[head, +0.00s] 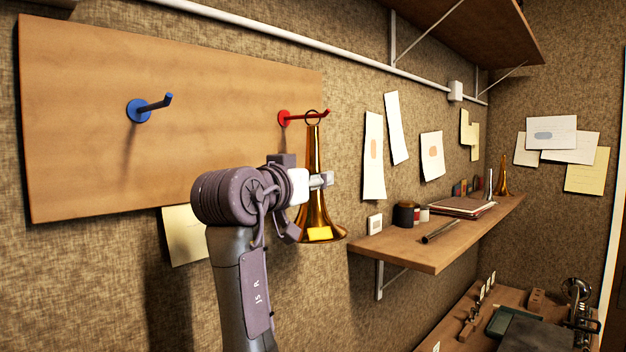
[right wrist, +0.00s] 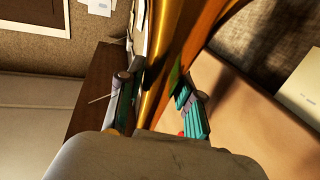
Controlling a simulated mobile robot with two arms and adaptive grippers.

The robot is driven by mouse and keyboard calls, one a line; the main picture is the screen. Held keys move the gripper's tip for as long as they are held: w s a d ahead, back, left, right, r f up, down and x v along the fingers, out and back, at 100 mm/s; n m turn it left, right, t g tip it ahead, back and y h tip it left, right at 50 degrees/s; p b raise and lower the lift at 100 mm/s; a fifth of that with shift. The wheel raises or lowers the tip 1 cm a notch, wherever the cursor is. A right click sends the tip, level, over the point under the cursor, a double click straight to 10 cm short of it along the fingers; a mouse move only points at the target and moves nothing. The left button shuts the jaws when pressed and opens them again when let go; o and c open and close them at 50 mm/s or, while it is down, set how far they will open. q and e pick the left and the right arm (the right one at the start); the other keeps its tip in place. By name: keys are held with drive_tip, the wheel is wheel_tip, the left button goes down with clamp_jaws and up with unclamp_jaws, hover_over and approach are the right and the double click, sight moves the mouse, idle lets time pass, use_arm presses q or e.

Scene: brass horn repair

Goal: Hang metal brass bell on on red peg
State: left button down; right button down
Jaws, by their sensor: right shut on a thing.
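The brass bell (head: 314,205) hangs upright, flared end down, with a yellow label near its rim and a dark ring (head: 312,117) at its top. The red peg (head: 300,118) sticks out from the wooden board. The ring overlaps the peg in the head view, and the peg's upturned tip shows to the right of it; I cannot tell for sure whether the ring encircles the peg. My right gripper (head: 316,181) is shut on the bell's tapered body. The right wrist view shows the bell (right wrist: 172,60) between the fingers (right wrist: 160,97). My left gripper is out of view.
A blue peg (head: 140,109) is empty at the left of the board (head: 80,150). A shelf (head: 430,254) with a dark jar, folders and a small brass cone is to the right. A workbench (head: 452,325) with tools is lower right. Papers are pinned on the wall.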

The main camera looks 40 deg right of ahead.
drive_tip(key=c, duration=0.7)
unclamp_jaws()
drive_tip(key=v, duration=1.2)
